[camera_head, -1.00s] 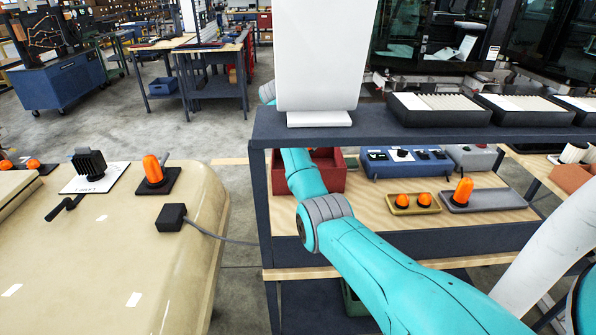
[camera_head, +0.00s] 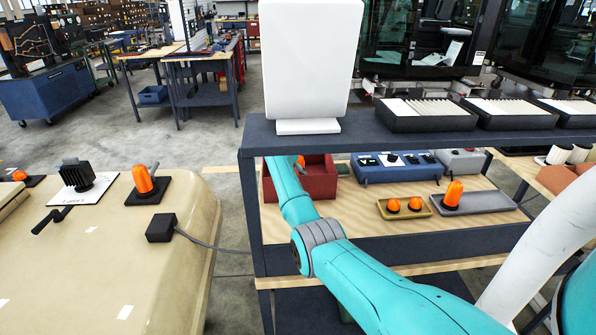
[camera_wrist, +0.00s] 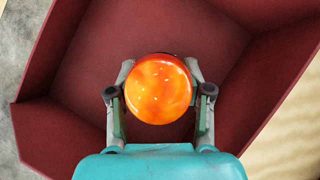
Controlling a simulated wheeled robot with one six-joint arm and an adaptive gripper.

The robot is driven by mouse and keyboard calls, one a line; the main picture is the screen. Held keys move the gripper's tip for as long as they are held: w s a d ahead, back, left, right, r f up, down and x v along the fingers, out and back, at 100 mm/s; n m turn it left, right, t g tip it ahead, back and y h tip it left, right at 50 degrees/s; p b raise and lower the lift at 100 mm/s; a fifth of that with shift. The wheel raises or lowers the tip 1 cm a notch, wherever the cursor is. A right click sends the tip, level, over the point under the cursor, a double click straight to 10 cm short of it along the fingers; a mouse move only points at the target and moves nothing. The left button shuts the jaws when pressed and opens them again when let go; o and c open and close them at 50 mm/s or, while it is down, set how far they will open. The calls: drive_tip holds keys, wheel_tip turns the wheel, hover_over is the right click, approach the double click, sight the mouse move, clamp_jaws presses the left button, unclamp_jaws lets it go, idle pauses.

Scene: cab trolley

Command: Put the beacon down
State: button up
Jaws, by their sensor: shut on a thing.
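My gripper (camera_wrist: 160,92) is shut on an orange beacon (camera_wrist: 158,88), seen from above as a round dome between the two fingers. The held beacon is over the red bin (camera_wrist: 250,85), whose walls surround it in the wrist view. I cannot tell whether its base touches the bin floor. In the head view the red bin (camera_head: 320,181) stands on the trolley's wooden shelf. A small orange part of the held beacon (camera_head: 301,161) shows beside my arm there; my gripper is hidden.
A grey tray (camera_head: 490,204) holds an upright orange beacon; a yellow tray (camera_head: 386,214) holds two orange domes. A blue control box (camera_head: 400,173) stands behind. The trolley's dark top shelf (camera_head: 360,134) overhangs. Another beacon (camera_head: 143,180) stands on the beige cab part (camera_head: 120,260).

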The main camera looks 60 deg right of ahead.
drive_tip(key=shift+f, duration=0.55)
drive_tip(key=o, duration=1.3)
drive_tip(key=shift+c, duration=0.2)
